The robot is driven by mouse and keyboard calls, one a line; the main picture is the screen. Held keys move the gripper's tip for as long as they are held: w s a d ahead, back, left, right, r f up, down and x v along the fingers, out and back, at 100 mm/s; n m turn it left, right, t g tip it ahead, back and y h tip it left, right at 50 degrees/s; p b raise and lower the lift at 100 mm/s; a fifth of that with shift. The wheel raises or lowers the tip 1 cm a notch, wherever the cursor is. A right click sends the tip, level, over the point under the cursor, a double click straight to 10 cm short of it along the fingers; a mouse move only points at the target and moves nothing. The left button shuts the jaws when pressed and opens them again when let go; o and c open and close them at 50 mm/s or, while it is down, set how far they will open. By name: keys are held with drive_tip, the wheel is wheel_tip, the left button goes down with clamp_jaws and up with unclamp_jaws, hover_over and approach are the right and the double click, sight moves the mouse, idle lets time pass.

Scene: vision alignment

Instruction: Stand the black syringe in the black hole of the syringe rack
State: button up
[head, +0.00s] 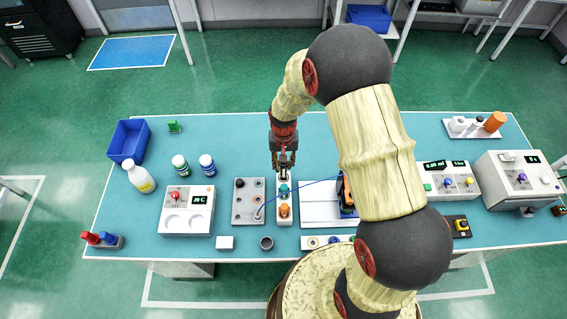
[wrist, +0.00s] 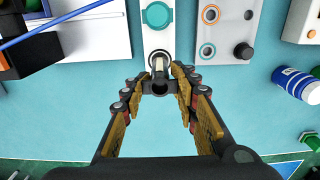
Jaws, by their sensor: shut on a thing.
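The syringe rack (head: 284,222) is a narrow white block near the table's middle, with a teal round piece (head: 284,188) and an orange one (head: 284,211). The teal piece also shows at the top of the wrist view (wrist: 157,15). My gripper (head: 283,166) is over the rack's far end, pointing down. In the wrist view, my gripper (wrist: 160,76) is shut on the black syringe (wrist: 158,88), whose pale barrel runs toward a dark ring, the black hole (wrist: 158,51). The barrel's end overlaps this ring; I cannot tell whether it is inside. Fingers partly hide the rack's end.
A grey panel (head: 249,212) with ringed holes and a black knob stands just left of the rack. A white board (head: 318,210) and a blue cable lie to the right. Bottles (head: 207,163) and a blue bin (head: 128,141) are farther left. The table behind the rack is clear.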

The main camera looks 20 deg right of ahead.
sight(284, 172)
drive_tip(key=shift+f+b, duration=1)
drive_tip(key=shift+f, duration=0.65)
drive_tip(key=shift+f, duration=0.35)
drive_tip(key=shift+f+b, duration=0.95)
drive_tip(key=shift+f, duration=0.2)
idle(0.6)
drive_tip(key=o, duration=1.2)
drive_tip(key=shift+o, duration=0.4)
drive_tip(key=o, duration=0.3)
drive_tip(key=shift+r, duration=0.15)
drive_tip(key=shift+r+p, duration=2.3)
drive_tip(key=shift+r, duration=1.1)
